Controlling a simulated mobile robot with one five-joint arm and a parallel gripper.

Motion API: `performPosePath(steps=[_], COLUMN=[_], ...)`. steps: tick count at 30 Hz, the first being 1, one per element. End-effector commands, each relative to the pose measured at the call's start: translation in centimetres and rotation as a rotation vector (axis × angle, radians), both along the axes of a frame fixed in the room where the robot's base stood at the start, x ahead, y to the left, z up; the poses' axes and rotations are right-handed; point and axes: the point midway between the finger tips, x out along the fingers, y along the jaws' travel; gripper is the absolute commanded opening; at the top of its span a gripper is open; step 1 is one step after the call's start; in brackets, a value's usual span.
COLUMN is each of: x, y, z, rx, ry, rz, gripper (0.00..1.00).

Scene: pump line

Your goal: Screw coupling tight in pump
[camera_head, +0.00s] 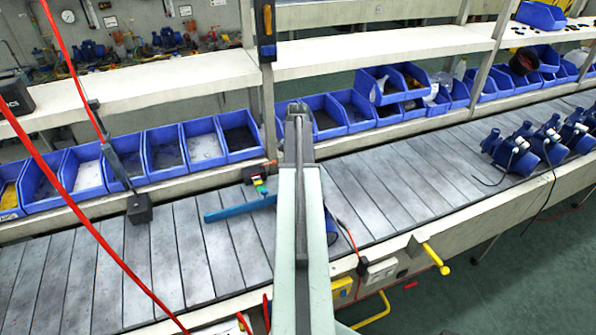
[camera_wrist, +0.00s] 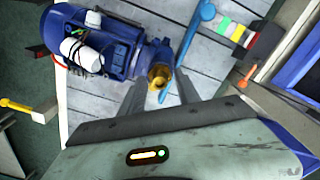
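The pump (camera_wrist: 105,45) is a blue motor body with a white cylinder and black cables, lying on the grey conveyor slats in the wrist view. The brass coupling (camera_wrist: 160,75) sits at the pump's blue outlet end; how deep it sits in the thread cannot be told. My gripper (camera_wrist: 160,84) is open, its two grey fingers pointing at the coupling, one on either side, with gaps visible. In the head view my arm hides the gripper and coupling, and only a bit of the blue pump (camera_head: 331,226) shows beside it.
A blue bar-shaped tool (camera_head: 240,208) lies on the conveyor (camera_head: 190,245), near a small block with coloured bands (camera_head: 259,184). Blue bins (camera_head: 203,145) line the conveyor's back edge. Several pumps (camera_head: 540,140) stand at far right. A red hose (camera_head: 90,245) hangs at left.

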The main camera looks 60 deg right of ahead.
Motion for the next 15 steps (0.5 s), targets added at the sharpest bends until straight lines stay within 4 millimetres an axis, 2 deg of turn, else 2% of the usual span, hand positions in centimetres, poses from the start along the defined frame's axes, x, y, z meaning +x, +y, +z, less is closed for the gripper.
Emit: performPosePath(steps=[1, 4, 5, 10, 15], x=[0.00, 0.00, 0.00, 0.00, 0.00], y=[0.00, 0.00, 0.00, 0.00, 0.00], z=[0.00, 0.00, 0.00, 0.00, 0.00], rx=[0.000, 0.000, 0.000, 0.000, 0.000], ry=[0.000, 0.000, 0.000, 0.000, 0.000], rz=[0.000, -0.001, -0.001, -0.020, -0.244], gripper=[0.31, 0.03, 0.00, 0.00, 0.00])
